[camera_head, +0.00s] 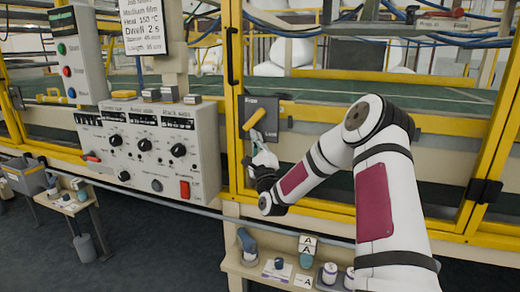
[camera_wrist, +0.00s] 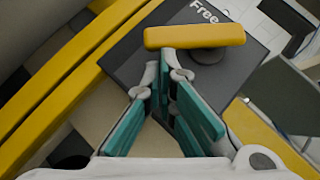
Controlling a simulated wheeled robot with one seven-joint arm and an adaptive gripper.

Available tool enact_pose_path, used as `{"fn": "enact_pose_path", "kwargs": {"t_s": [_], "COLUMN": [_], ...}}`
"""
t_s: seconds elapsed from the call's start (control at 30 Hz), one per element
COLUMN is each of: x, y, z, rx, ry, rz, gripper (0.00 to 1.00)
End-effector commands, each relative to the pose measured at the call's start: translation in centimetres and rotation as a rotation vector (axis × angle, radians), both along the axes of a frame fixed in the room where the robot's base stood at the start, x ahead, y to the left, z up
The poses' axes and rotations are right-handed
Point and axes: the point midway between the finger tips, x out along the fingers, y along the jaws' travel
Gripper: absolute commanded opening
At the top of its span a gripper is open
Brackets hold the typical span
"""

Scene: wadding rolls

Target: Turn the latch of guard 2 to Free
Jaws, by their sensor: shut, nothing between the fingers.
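The latch's yellow handle (camera_head: 254,119) sits on a dark plate (camera_head: 270,108) on the yellow guard frame; in the head view it slants from lower left to upper right. In the wrist view the handle (camera_wrist: 190,37) lies across the picture, on a round dark pivot (camera_wrist: 207,56). The word "Free" (camera_wrist: 204,11) is printed on the plate just beyond the handle. My gripper (camera_head: 258,138) is shut and empty, just below the handle. Its fingertips (camera_wrist: 167,66) come close to the handle's near edge; I cannot tell whether they touch. The guard's number is not readable.
A control panel (camera_head: 150,140) with knobs and a red switch stands left of the latch. Yellow frame bars (camera_head: 235,90) border the plate. Below, a shelf (camera_head: 240,266) holds rolls and small blocks. A side table (camera_head: 65,203) stands at far left.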

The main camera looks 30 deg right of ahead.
Motion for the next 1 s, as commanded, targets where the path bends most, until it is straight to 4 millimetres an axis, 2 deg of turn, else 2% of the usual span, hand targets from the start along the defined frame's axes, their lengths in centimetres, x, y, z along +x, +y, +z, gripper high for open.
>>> {"fn": "enact_pose_path", "kwargs": {"t_s": [0.03,0.13,0.4,0.6,1.0], "x": [0.4,0.9,2.2,3.1,3.9], "y": [0.3,0.7,1.8,2.4,3.1], "z": [-0.5,-0.3,0.6,1.2,2.4], "rx": [0.032,0.087,0.075,0.162,0.159], "ry": [-0.037,-0.108,-0.1,-0.21,-0.204], "rz": [0.001,0.0,0.002,0.0,0.001], "gripper": [0.0,0.0,0.0,0.0,0.0]}}
